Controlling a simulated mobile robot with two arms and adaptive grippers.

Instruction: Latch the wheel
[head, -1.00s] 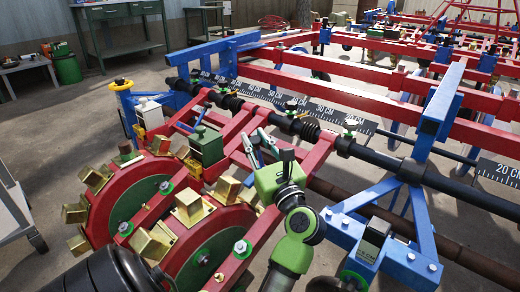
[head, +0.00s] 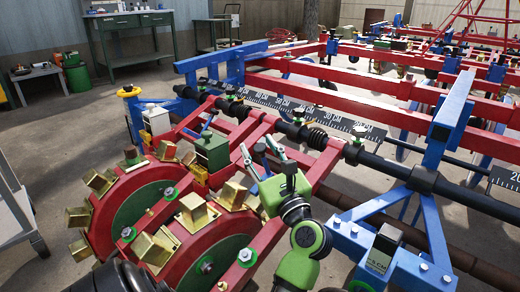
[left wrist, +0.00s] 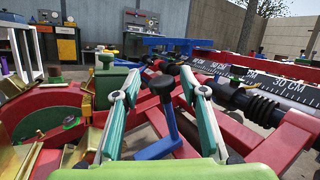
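The punch wheels are red discs with gold box-shaped cups; the nearer wheel (head: 185,262) and the farther one (head: 107,212) stand at the left in the head view. A blue lever with a black knob (left wrist: 163,86) stands on the red frame. My left gripper (head: 258,147), green with pale fingers, is at this lever. In the left wrist view my left gripper (left wrist: 160,77) is open, one finger on each side of the lever, with visible gaps. The lever's knob appears between the fingers; its base is partly hidden. My right gripper is in neither view.
A green box (head: 211,152) sits on the frame left of my gripper. A long black shaft (head: 385,168) and a scale bar (head: 330,117) run behind it. Blue frame posts (head: 428,205) stand to the right. A grey cart (head: 22,215) is at the left edge.

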